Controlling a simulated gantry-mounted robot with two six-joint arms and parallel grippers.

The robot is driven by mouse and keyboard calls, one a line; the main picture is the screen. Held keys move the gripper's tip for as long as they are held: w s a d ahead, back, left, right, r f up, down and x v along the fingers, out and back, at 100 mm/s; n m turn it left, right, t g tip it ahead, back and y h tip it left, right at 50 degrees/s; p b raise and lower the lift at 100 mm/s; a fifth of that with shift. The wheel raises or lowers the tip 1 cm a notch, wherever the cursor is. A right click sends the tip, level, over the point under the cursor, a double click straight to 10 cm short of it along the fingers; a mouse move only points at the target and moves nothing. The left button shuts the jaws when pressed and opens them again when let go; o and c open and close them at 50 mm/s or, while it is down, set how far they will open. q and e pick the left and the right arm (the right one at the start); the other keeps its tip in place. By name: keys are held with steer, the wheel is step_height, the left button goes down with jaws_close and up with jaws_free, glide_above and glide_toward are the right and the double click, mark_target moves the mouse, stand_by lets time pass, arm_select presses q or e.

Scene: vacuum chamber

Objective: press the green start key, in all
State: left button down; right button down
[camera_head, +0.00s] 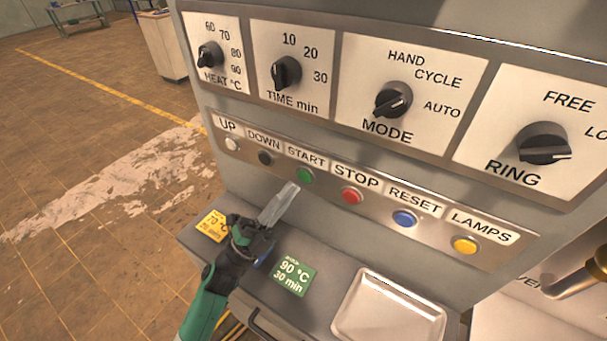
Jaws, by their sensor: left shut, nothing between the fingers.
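The green start key (305,175) sits in the row of round keys on the panel, under the label START. My left gripper (291,189) comes in from the lower left, with its fingers shut and empty. Its fingertips point up at the panel just below and left of the green key. They look very close to it, but I cannot tell whether they touch. The key is largely uncovered. My right gripper is not in view.
The white up key (232,144), black down key (265,157), red stop key (352,195), blue reset key (404,218) and yellow lamps key (465,244) share the row. Knobs sit above. A metal tray (340,322) and a green card (293,275) lie on the ledge below.

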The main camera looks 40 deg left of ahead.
arm_select(q)
steer(key=s, duration=0.2)
steer(key=s+p, duration=0.1)
steer(key=s, duration=0.1)
steer(key=shift+d, duration=0.4)
stand_by(0.4)
